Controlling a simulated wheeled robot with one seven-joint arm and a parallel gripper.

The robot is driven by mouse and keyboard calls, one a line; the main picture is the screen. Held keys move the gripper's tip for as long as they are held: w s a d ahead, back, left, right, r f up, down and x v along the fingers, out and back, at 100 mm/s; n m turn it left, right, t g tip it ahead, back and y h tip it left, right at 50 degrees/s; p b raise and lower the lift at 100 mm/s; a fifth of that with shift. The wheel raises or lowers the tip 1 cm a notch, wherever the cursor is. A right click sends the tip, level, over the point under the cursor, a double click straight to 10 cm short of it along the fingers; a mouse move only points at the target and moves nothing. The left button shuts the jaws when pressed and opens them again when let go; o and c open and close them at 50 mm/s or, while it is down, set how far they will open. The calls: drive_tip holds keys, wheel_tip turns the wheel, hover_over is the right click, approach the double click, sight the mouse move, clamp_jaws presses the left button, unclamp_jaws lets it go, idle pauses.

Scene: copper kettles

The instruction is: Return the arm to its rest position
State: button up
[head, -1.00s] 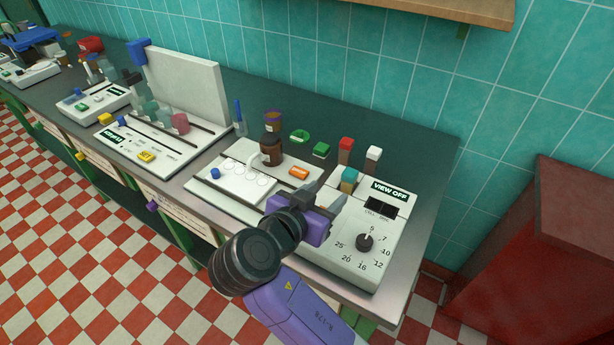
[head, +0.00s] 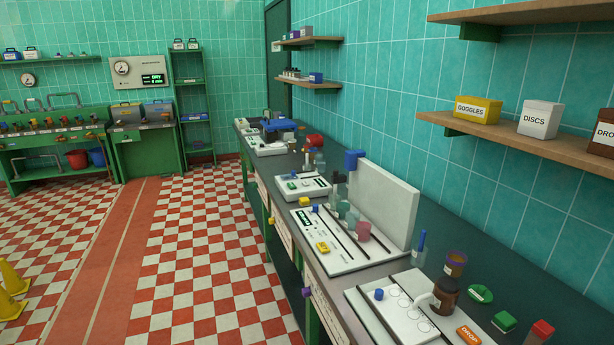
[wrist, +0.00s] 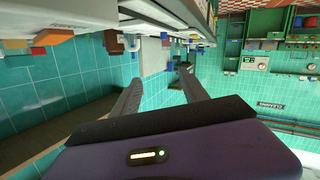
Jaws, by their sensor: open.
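My gripper (wrist: 158,90) shows in the wrist view, its two dark fingers spread apart with nothing between them. The purple gripper body (wrist: 175,150) fills the bottom of that view. The wrist view looks along the bench with the room upside down. My arm and gripper are not in the head view now.
A long dark bench (head: 480,262) runs along the teal wall. It carries a white panel device (head: 385,200), a brown bottle (head: 446,297), an orange block (head: 468,335) and a green block (head: 504,322). A shelf (head: 540,124) above holds a GOGGLES box (head: 477,110).

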drive_tip(key=s+d+f+m+g+y, duration=0.1)
drive_tip(key=s+d, duration=0.1)
drive_tip(key=s, duration=2.9)
drive_tip(key=shift+d+f+y, duration=0.2)
drive_tip(key=shift+f+y, duration=0.05)
drive_tip(key=shift+y, duration=0.05)
